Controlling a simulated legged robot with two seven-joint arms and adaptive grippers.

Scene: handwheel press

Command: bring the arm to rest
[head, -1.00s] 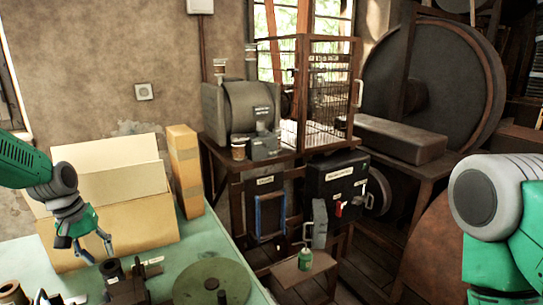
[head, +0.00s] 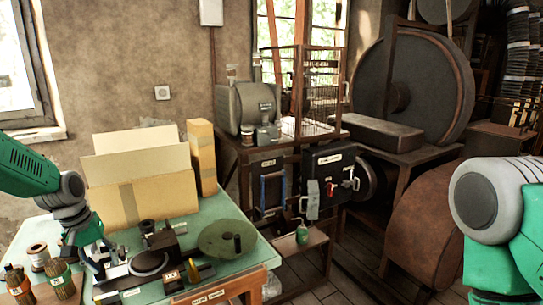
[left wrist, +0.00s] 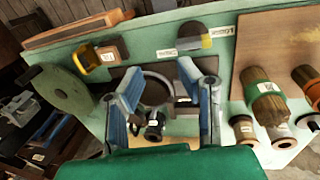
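My left gripper (head: 97,262) is above the left part of the green bench, in front of the open cardboard box. In the left wrist view, its two blue-grey fingers (left wrist: 165,92) stand wide apart with nothing held between them. A dark press-like fixture with a ring (head: 150,263) is just right of the gripper in the head view; the ring (left wrist: 155,88) shows between and beyond the fingers in the left wrist view. A green round disc (head: 227,240) lies to the right on the bench. My right arm shows at the right edge, but its gripper is out of frame.
The cardboard box (head: 155,195) stands behind the left gripper. Spools (head: 39,257) and brushes (head: 58,280) are at the bench's left. A yellow-handled tool (left wrist: 85,62) lies near the bench edge. A machine (head: 252,108) and large wheel (head: 430,85) stand beyond.

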